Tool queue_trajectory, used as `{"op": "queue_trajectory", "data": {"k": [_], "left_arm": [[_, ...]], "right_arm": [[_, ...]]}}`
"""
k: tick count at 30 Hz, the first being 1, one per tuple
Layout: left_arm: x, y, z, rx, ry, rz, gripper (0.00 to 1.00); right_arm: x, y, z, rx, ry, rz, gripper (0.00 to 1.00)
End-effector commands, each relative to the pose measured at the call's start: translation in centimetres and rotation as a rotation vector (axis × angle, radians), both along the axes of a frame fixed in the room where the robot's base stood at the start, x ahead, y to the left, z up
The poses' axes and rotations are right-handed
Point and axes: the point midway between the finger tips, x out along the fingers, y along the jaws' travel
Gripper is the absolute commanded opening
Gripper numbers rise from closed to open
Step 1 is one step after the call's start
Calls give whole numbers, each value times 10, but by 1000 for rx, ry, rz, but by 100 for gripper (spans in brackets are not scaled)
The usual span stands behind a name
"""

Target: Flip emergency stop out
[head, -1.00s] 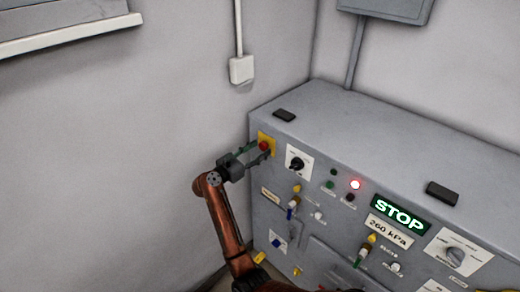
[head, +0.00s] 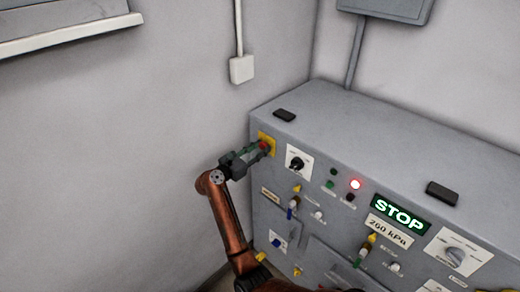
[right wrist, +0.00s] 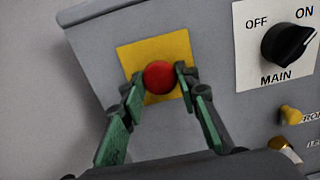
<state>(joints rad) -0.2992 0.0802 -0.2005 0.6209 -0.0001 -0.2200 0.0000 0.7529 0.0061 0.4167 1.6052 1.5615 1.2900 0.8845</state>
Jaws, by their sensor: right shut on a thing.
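The emergency stop is a red round button (right wrist: 159,77) on a yellow square plate (right wrist: 174,46) at the upper left of the grey panel. In the head view the red button (head: 264,146) shows just past the fingertips. My right gripper (right wrist: 160,80) is shut on the button, with one green-padded finger on each side of it. In the head view my right gripper (head: 258,149) reaches the panel from the left. My left gripper is in neither view.
The MAIN switch (right wrist: 288,42) sits right of the yellow plate, its pointer toward ON. A red lamp (head: 355,184) glows and a green STOP sign (head: 399,213) is lit. Several knobs and valves project from the panel (head: 345,124). The wall side at left is clear.

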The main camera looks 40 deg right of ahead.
Motion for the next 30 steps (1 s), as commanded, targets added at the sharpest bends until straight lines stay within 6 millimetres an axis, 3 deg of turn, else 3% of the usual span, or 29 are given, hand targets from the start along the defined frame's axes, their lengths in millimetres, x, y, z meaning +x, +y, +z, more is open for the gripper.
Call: {"op": "queue_trajectory", "data": {"k": [11, 18, 25, 26, 30], "left_arm": [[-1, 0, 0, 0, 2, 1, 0], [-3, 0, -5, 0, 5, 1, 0], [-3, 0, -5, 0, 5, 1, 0], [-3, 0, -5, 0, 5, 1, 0], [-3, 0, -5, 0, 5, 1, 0]], "right_arm": [[0, 1, 0, 0, 0, 1, 0], [-1, 18, -1, 2, -1, 1, 0], [-1, 19, 0, 1, 0, 1, 0], [-1, 19, 0, 2, 0, 1, 30], [-1, 19, 0, 1, 0, 1, 39]]}}
